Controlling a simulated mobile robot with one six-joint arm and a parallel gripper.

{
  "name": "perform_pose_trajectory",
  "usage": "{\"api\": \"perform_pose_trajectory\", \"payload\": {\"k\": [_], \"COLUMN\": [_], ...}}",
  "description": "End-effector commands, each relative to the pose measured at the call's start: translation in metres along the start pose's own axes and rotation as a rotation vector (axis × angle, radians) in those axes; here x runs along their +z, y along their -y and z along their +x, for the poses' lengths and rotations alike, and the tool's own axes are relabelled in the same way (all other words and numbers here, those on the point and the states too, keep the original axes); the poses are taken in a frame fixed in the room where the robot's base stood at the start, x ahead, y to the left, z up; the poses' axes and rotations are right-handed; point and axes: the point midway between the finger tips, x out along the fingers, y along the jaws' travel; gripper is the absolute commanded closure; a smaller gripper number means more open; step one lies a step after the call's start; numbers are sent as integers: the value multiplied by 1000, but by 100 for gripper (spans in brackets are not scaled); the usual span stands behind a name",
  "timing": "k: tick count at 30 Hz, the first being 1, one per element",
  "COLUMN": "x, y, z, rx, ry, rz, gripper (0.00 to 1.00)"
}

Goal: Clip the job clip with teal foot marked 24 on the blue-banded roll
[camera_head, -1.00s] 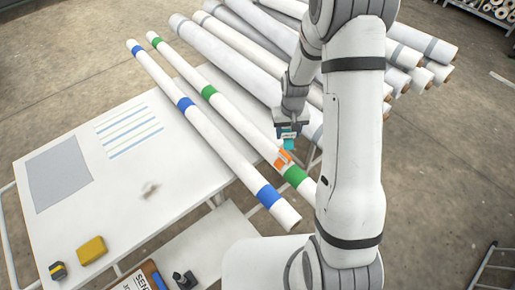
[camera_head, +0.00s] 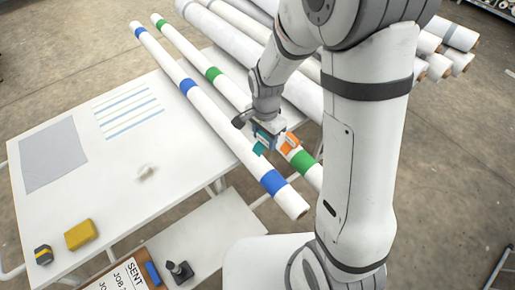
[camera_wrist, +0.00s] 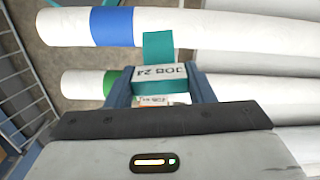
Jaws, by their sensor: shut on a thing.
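My gripper (camera_wrist: 162,92) is shut on the job clip (camera_wrist: 160,70). In the wrist view the clip has a white label reading JOB 24 and a teal foot (camera_wrist: 158,46) that points toward the blue-banded roll (camera_wrist: 180,25). In the head view the teal foot (camera_head: 259,149) shows just right of the blue-banded roll (camera_head: 233,138), over the gap beside the green-banded roll. I cannot tell whether the clip touches the roll. The blue-banded roll is white with several blue bands (camera_head: 273,181) and lies slanting along the table's right side.
The green-banded roll (camera_head: 304,160) lies parallel on the right and bears an orange clip (camera_head: 290,143) close to my gripper. A white table (camera_head: 120,185) holds a yellow block (camera_head: 80,234) and a grey sheet. More white rolls (camera_head: 215,50) are stacked behind.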

Motion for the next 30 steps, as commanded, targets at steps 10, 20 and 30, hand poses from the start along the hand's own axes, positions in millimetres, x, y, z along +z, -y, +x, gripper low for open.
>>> {"api": "perform_pose_trajectory", "payload": {"k": [10, 20, 30], "x": [18, 17, 17], "y": [-3, -3, -3], "z": [7, 32, 67], "rx": [1, 1, 0], "ry": [1, 0, 0], "rz": [126, 125, 126], "gripper": [73, 73, 73]}}
